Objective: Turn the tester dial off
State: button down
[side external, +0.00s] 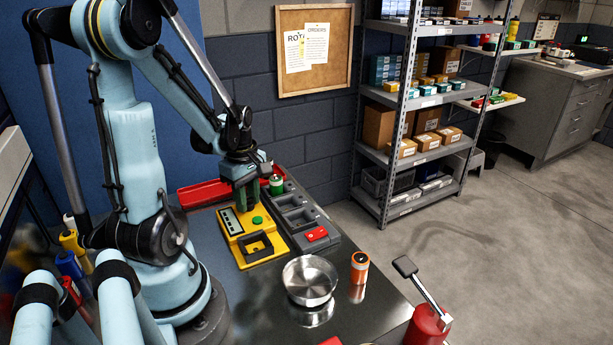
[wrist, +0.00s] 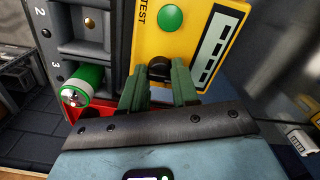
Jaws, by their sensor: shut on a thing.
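The yellow tester (side external: 262,257) lies on the dark bench with a green round button or lamp (side external: 257,220) and a square recess at its near end. In the wrist view the tester (wrist: 190,25) shows the word TEST, the green round part (wrist: 171,18) and a striped display panel (wrist: 214,48). The black tester dial (wrist: 160,68) sits between the green fingers of my gripper (wrist: 159,76), which are closed around it. In the side view my gripper (side external: 246,197) points down at the tester's far end and hides the dial.
A steel bowl (side external: 310,279) and an orange battery (side external: 359,267) stand nearer. A red tray (side external: 203,193) lies behind. A red lever device (side external: 428,325) is at front right.

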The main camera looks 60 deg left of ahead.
jog(key=c, duration=0.8)
grip_release()
jog(key=shift+c, duration=0.2)
notch_tip(320, 180, up, 12)
jog(key=w+d+m+t, duration=0.3)
jog(key=w+d+m, duration=0.1)
jog(key=d+m, duration=0.6)
jog(key=w+d+f+m+t, duration=0.1)
jog(key=w+d+m+t, duration=0.3)
jog(key=d+m, duration=0.7)
jog(key=shift+w+d+m, duration=0.15)
jog(key=shift+w+m, duration=0.4)
jog(key=shift+m, duration=0.25)
